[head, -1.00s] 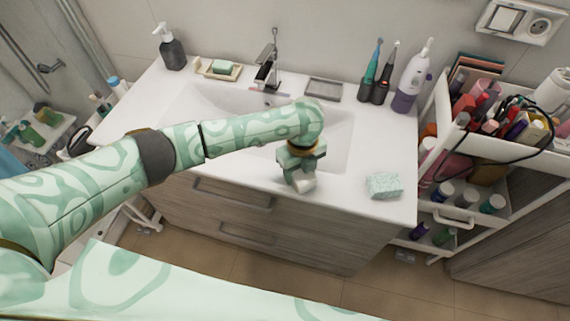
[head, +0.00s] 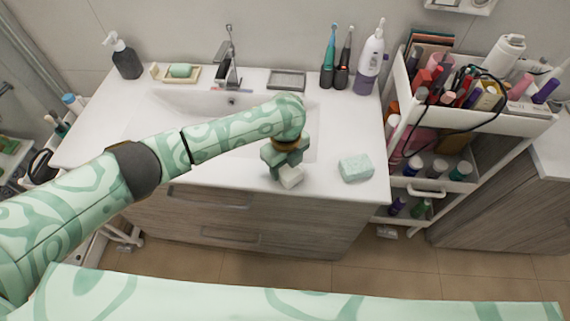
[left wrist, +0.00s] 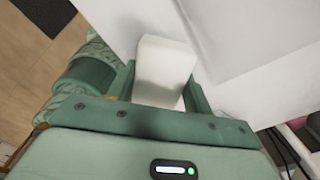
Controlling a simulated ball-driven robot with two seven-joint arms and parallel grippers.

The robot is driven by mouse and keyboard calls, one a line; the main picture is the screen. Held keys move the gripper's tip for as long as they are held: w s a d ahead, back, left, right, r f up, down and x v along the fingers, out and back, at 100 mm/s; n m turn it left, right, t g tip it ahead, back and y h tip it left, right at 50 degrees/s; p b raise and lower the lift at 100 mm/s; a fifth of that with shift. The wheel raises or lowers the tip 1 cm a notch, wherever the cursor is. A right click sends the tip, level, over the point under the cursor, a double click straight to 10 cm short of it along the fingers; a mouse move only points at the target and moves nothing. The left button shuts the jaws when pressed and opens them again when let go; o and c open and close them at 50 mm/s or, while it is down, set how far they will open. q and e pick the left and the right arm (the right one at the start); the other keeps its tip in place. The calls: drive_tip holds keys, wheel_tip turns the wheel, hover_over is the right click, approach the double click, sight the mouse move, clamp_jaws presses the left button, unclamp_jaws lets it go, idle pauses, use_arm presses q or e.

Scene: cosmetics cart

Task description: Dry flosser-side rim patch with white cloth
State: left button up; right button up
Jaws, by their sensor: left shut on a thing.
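My left gripper (head: 284,168) is shut on the white cloth (head: 291,177), a small pale block over the front rim of the white basin counter (head: 325,184). The left wrist view shows the cloth (left wrist: 165,68) between the fingers above the white surface; I cannot tell whether it touches. The white and purple flosser (head: 370,58) stands upright at the back right of the counter. My right gripper is in neither view.
Two electric toothbrushes (head: 336,65) stand beside the flosser. The tap (head: 229,65) and soap dish (head: 177,75) are at the back. A loaded cart (head: 500,124) stands to the right.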

use_arm(q)
drive_tip(key=shift+f+b, duration=0.35)
drive_tip(key=shift+f, duration=0.5)
idle(0.4)
